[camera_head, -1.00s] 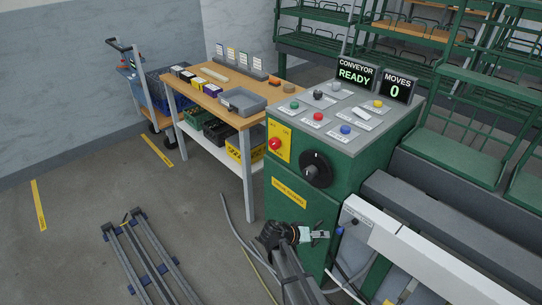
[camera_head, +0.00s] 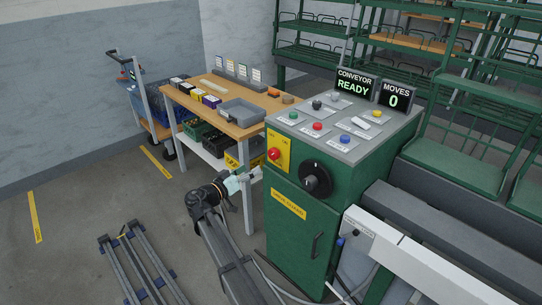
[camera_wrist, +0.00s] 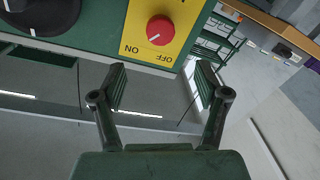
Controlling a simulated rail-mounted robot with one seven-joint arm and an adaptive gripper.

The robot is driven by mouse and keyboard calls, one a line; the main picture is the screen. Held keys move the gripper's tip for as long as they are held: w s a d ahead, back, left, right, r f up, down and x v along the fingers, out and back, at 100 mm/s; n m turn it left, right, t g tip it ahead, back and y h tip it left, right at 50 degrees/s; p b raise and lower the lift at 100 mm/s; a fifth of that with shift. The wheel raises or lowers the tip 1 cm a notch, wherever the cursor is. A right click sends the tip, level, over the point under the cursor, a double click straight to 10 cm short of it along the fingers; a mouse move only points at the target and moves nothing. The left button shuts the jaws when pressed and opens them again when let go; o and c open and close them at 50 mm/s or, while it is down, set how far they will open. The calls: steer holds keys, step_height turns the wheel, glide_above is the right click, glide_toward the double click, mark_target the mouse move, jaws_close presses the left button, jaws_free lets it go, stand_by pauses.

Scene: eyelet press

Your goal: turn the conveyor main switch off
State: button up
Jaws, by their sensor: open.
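A red knob (camera_head: 274,154) sits on a yellow plate (camera_head: 284,147) on the front of the green conveyor cabinet (camera_head: 300,225). In the wrist view the red knob (camera_wrist: 160,30) is upside down, near the top middle. Its white mark points down-left, towards the ON lettering; OFF stands beside it. A large black rotary knob (camera_head: 316,180) is to its right, partly cut off in the wrist view (camera_wrist: 40,14). My gripper (camera_head: 246,181) is open and empty, below and left of the red knob, apart from it. Its fingers (camera_wrist: 160,82) spread either side below the plate.
A wooden-topped table (camera_head: 265,103) with a grey tray (camera_head: 243,112) stands left of the cabinet, its leg close behind my gripper. The cabinet top has several coloured buttons and a display reading READY (camera_head: 354,88). A metal frame (camera_head: 140,262) lies on the floor, lower left.

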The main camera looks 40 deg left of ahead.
mark_target(272, 155)
steer(key=w+p, duration=0.1)
steer(key=w, duration=1.1)
steer(key=shift+d, duration=0.2)
steer(key=c, duration=1.2)
